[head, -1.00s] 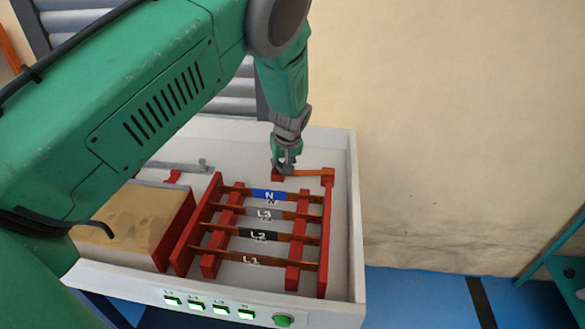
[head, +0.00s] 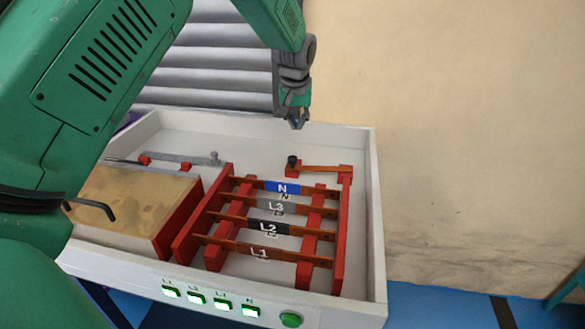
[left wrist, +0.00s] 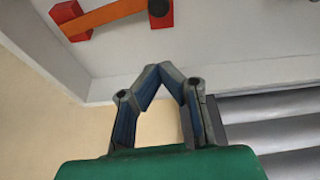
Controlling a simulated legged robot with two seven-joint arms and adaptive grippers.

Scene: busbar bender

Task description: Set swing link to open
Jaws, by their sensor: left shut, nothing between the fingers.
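The swing link (head: 320,168) looks like a copper-orange bar between two red blocks in the back right of the white box. A black knob (head: 292,161) stands at its left end. In the left wrist view the bar (left wrist: 112,15) reaches from one red block to the other, with the knob (left wrist: 158,8) at the right. My left gripper (head: 297,124) is shut and empty, above the box's back wall and behind the link, apart from it. Its fingertips (left wrist: 164,70) meet in the left wrist view. My right gripper is out of view.
Busbars labelled N, L3, L2 and L1 (head: 259,253) lie across red supports in front of the link. A grey bar (head: 185,158) and a tan block (head: 130,208) are on the left. Green lit buttons (head: 222,303) line the box front (head: 345,312). A wall is at the right.

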